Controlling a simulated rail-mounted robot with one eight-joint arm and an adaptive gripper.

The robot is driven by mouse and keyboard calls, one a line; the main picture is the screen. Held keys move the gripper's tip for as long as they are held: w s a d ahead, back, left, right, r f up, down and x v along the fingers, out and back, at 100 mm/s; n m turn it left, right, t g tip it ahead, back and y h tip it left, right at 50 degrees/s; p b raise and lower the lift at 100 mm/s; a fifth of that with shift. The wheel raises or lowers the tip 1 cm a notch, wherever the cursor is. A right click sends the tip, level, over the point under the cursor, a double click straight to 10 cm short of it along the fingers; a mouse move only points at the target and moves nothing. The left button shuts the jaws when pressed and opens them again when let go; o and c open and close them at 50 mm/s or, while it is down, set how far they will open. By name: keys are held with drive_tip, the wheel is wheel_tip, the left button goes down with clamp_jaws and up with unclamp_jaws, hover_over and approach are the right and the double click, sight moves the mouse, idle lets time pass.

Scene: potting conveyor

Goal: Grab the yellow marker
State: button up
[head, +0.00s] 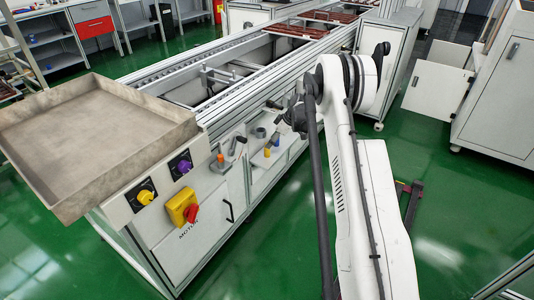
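A small yellow item (267,152), which looks like the yellow marker, is on the small ledge at the side of the conveyor, near the middle of the head view. It is too small to make out in detail. A blue item (276,139) is close beside it. My gripper (292,119) is a dark shape at the end of my white arm, above and to the right of the yellow item and apart from it. Its fingers are small and dark, so I cannot tell whether they are open or shut or hold anything.
A grey cup-like piece (260,132), a dark stick-like item (242,140) and an orange item (220,158) are near the ledge. A yellow-and-red switch (182,207) sticks out of the front panel. A large beige tray (95,140) overhangs at left. Green floor is clear in front.

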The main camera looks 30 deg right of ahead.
sight(267, 150)
drive_tip(key=shift+b+x, duration=1.15)
drive_tip(key=shift+x, duration=1.5)
drive_tip(key=shift+d, duration=0.1)
clamp_jaws()
